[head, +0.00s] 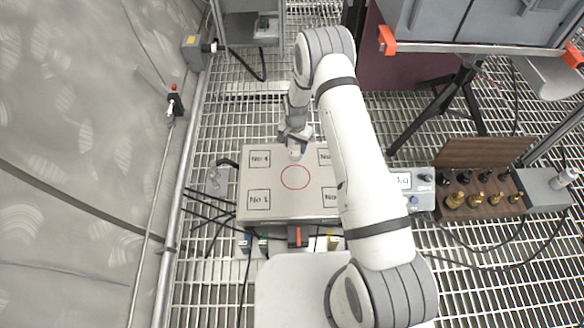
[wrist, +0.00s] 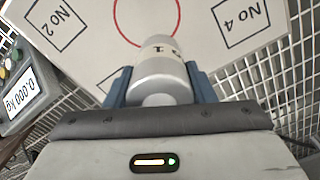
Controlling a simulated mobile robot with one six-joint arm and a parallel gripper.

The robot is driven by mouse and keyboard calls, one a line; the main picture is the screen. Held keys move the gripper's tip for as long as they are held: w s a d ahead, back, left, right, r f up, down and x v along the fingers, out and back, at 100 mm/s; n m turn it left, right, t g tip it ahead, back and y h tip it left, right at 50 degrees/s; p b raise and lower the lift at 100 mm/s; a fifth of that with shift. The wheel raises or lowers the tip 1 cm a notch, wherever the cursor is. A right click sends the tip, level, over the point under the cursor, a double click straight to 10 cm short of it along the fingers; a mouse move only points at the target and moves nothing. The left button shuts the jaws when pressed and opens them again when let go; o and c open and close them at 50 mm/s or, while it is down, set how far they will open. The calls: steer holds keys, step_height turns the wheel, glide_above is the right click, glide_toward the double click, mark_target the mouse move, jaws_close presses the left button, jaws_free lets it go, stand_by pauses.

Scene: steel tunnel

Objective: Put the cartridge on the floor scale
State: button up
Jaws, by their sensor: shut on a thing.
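The cartridge (wrist: 160,72) is a silver-white cylinder with a pale, lettered upper part. My gripper (wrist: 155,88) is shut on it, with a blue finger on each side. In the head view, my gripper (head: 296,137) is over the far part of the floor scale (head: 277,212), and the cartridge (head: 295,152) shows small below it. The scale is a flat grey plate with a red circle and numbered squares. The cartridge is on the far side of the circle. I cannot tell its height above the plate. The scale display (wrist: 20,95) reads 0.000 kg in the wrist view.
A wooden rack (head: 478,190) of brass and black weights stands right of the scale. Cables (head: 212,212) lie on the grating at left, beside the curved tunnel wall (head: 90,150). My arm hides the plate's right side. A bench with black legs (head: 440,110) stands behind.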

mark_target(295, 158)
step_height(295, 158, down, 8)
steer(key=b, duration=0.2)
steer(key=shift+f+b, duration=0.2)
steer(key=shift+b, duration=0.2)
steer(key=shift+f, duration=0.1)
steer(key=o, duration=1.3)
steer(key=shift+o, duration=0.2)
